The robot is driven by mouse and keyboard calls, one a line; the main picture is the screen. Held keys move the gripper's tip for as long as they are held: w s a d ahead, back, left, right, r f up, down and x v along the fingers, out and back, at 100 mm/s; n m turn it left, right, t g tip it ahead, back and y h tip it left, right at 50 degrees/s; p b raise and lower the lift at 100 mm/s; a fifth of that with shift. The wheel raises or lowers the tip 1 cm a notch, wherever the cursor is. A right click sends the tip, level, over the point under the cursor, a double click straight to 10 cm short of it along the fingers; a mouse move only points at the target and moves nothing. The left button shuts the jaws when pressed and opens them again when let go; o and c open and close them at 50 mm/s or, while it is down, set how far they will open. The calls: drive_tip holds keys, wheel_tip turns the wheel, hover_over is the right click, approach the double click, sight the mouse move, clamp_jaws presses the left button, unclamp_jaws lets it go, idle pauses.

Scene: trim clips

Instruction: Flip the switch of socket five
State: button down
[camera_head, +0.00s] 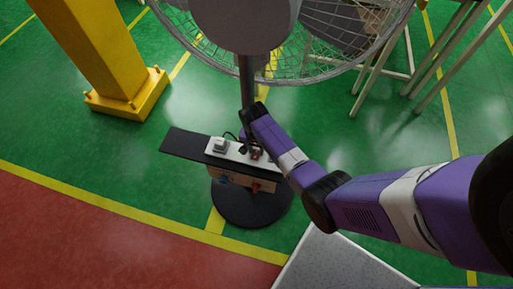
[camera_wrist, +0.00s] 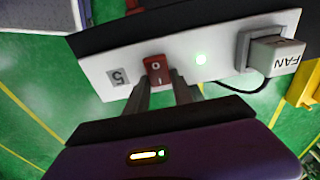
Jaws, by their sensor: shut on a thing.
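The red switch (camera_wrist: 158,69) is on the white face of the power strip (camera_wrist: 205,43), beside a label with the number five (camera_wrist: 118,76), which appears upside down. The switch carries I and O marks.
A plug marked FAN (camera_wrist: 272,50) sits in the strip, with a black cable. The fan's wire cage (camera_head: 330,70) hangs above, close to my arm. A yellow post (camera_head: 100,50) stands left. Green floor is open around the round base (camera_head: 250,212).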

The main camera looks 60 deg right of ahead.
drive_tip(key=h, duration=0.1)
drive_tip(key=t+h, duration=0.1)
drive_tip(key=shift+s+a+h, duration=0.2)
drive_tip(key=shift+a+h, duration=0.2)
drive_tip(key=shift+r+h, duration=0.1)
drive_tip(key=shift+h, duration=0.3)
drive_tip(key=c, duration=1.1)
unclamp_jaws()
drive_tip(key=v, duration=0.7)
drive_tip(key=shift+s+a+r, duration=0.15)
drive_tip(key=shift+a+r, duration=0.05)
drive_tip(key=shift+r, duration=0.15)
